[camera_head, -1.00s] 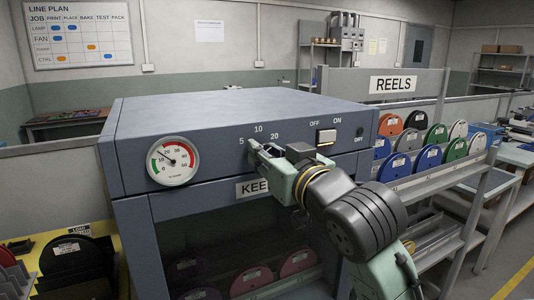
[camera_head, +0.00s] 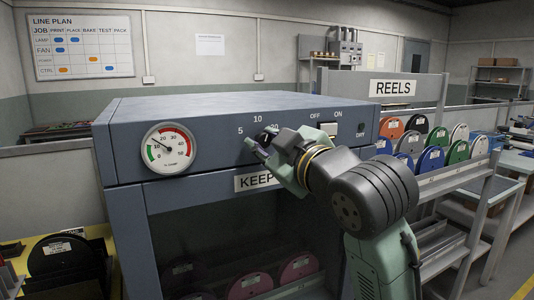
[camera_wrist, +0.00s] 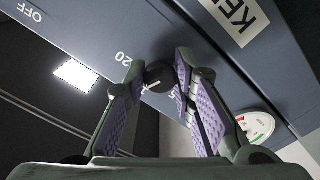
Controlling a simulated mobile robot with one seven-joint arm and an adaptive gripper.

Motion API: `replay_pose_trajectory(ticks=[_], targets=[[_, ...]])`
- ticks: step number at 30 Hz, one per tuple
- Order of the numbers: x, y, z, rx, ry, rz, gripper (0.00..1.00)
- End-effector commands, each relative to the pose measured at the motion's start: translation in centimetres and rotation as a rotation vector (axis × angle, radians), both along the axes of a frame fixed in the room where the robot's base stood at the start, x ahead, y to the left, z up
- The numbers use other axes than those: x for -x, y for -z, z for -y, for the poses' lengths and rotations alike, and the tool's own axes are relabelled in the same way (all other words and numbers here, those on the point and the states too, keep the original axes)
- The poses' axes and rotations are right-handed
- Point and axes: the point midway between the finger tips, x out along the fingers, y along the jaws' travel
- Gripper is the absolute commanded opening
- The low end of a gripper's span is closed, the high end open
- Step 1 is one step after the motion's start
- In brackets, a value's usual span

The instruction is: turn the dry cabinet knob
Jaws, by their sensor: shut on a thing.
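The dry cabinet (camera_head: 210,109) is a blue-grey box with a small black knob (camera_head: 265,135) on its front panel, among the marks 5, 10 and 20. The knob also shows in the wrist view (camera_wrist: 159,75), with a white pointer line on its face. My gripper (camera_head: 259,141) is at the panel, its two fingers on either side of the knob and closed on it. In the wrist view my gripper (camera_wrist: 160,72) has purple-padded fingers flanking the knob, beside the printed 20. The fingers partly hide the knob and the 20 in the head view.
A round humidity gauge (camera_head: 169,148) sits left of the knob. An OFF/ON switch (camera_head: 328,129) and a DRY lamp (camera_head: 361,128) are to the right. A KEEP label (camera_head: 256,181) is below. A rack of coloured reels (camera_head: 430,159) stands at the right.

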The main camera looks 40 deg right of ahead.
Motion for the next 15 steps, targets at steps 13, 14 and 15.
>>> replay_pose_trajectory(ticks=[13,14,15], targets=[[-0.03,0.18,-0.02,0.281,-0.002,-0.07,0.0],[-0.03,0.18,-0.02,0.293,-0.002,-0.074,0.0],[-0.04,0.17,-0.02,0.305,-0.002,-0.077,0.0]])
